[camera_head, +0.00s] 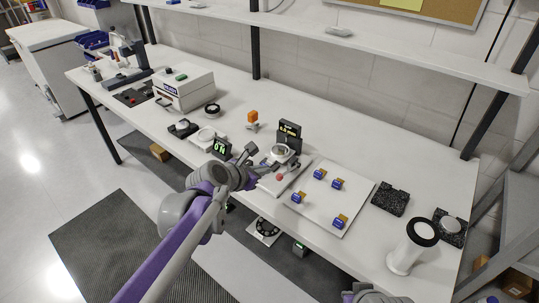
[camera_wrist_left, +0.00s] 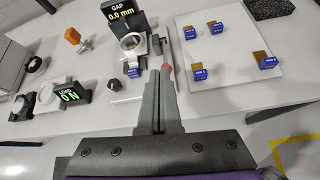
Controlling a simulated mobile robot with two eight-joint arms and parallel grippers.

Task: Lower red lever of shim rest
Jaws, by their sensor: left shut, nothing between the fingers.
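The mirror fixture (camera_head: 287,180), with its round ring mount (camera_head: 281,153), stands at the table's front edge; the ring also shows in the left wrist view (camera_wrist_left: 132,42). A small red lever knob (camera_head: 279,177) sits at its front; in the left wrist view the knob (camera_wrist_left: 167,68) is just beyond my fingertips. My left gripper (camera_head: 266,164) is shut and empty, close to the knob; I cannot tell whether they touch. The lever's shaft is mostly hidden behind my fingers (camera_wrist_left: 158,78).
The gap display (camera_wrist_left: 123,18) reads 0.0 mm and the load display (camera_wrist_left: 69,96) 0 N. A white plate (camera_head: 318,216) with several blue-tagged shims lies to the right. A white cylinder (camera_head: 405,255) and dark blocks (camera_head: 390,199) stand farther right. An orange-topped part (camera_head: 252,117) is behind.

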